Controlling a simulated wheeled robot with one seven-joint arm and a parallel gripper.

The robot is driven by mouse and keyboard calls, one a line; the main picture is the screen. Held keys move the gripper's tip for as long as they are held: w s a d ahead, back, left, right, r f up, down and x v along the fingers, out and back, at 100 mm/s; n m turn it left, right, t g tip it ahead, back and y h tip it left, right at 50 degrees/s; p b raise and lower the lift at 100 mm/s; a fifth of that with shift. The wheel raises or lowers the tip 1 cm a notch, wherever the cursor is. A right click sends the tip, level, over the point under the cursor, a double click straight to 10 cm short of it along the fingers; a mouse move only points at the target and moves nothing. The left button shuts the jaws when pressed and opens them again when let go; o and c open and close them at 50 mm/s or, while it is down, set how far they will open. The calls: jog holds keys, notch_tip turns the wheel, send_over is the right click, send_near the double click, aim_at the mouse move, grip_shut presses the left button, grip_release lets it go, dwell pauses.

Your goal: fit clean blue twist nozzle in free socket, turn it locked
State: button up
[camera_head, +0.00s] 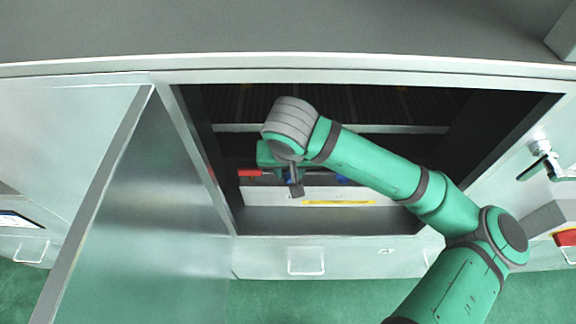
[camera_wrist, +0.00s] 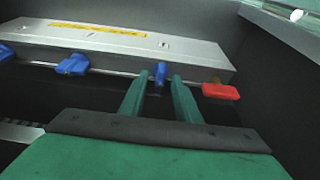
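My gripper (camera_head: 296,186) reaches into the open cabinet at the pale bar (camera_head: 262,196). In the wrist view my gripper (camera_wrist: 160,78) has its two fingers apart, with a narrow blue nozzle (camera_wrist: 160,70) seen between the tips. A gap shows on each side of this nozzle, and it meets the bar (camera_wrist: 195,58). I cannot tell how deep it sits or whether it is locked. A wider blue nozzle (camera_wrist: 72,64) sits to the left, with another blue one (camera_wrist: 5,52) at the picture's edge. A red part (camera_wrist: 220,91) is on the right. No empty socket is clearly visible.
The bar carries a yellow strip (camera_head: 338,203). The cabinet's side walls and front edge (camera_head: 330,240) enclose the space around my gripper. An open door panel (camera_head: 140,200) stands at the left. Dark slatted racks (camera_head: 370,105) lie behind.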

jog(key=shift+d, duration=0.1)
grip_shut()
jog(key=m, duration=0.1)
jog(key=m+h, duration=0.1)
jog(key=m, duration=0.1)
jog(key=shift+a, duration=0.3)
jog(key=shift+w+d+m+h, duration=0.1)
jog(key=shift+m+h, duration=0.2)
jog(key=shift+m, duration=0.9)
jog(key=shift+m+g, duration=0.3)
jog(key=shift+m, duration=0.3)
